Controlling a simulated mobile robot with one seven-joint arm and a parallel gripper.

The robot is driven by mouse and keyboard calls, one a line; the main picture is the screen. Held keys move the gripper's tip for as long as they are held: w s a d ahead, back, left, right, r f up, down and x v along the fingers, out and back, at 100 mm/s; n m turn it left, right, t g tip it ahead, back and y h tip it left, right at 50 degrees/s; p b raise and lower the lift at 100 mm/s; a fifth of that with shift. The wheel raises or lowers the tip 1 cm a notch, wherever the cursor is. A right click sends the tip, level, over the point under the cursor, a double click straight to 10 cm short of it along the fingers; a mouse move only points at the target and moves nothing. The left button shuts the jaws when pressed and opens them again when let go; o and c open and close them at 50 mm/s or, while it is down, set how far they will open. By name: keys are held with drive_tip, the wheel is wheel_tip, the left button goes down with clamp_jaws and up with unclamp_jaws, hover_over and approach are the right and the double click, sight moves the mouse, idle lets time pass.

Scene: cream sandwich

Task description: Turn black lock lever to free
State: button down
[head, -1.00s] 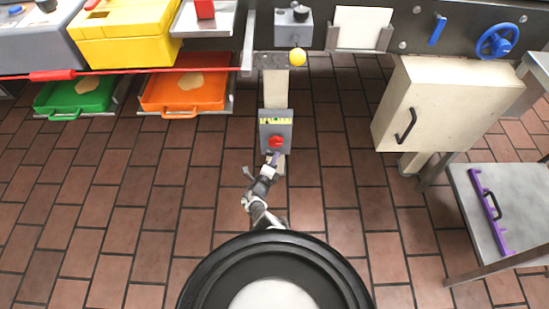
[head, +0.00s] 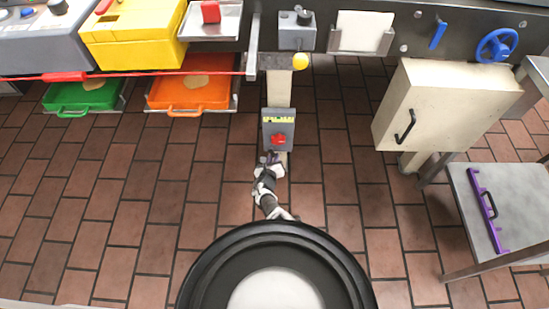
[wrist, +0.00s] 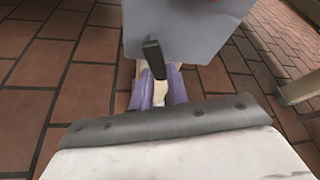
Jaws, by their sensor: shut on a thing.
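A grey control box (head: 279,132) with a red knob (head: 278,139) stands on a cream post in the middle of the head view. The black lock lever (wrist: 153,58) shows in the wrist view on the box's grey underside (wrist: 190,30), slightly tilted. My gripper (head: 270,158) is just below the box's lower edge. In the wrist view its purple fingers (wrist: 158,92) are shut on the lower end of the lever. The lever is too small or hidden to make out in the head view.
A cream cabinet (head: 430,115) with a black handle stands to the right. A metal table (head: 510,215) with a purple bar is at the lower right. Green (head: 82,98) and orange (head: 190,95) trays sit at the left. Tiled floor around the post is clear.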

drive_tip(key=shift+a+m+y, duration=0.25)
drive_tip(key=shift+m+y, duration=0.35)
drive_tip(key=shift+m, duration=0.2)
drive_tip(key=c, duration=1.4)
unclamp_jaws()
drive_tip(key=shift+a, duration=0.1)
drive_tip(key=shift+o, duration=0.2)
drive_tip(key=d+p+v, duration=0.1)
drive_tip(key=p+v, duration=1)
drive_tip(key=v, duration=0.2)
drive_tip(key=shift+s+a+r, duration=0.25)
drive_tip(key=shift+s+a, duration=0.1)
drive_tip(key=shift+a, duration=0.05)
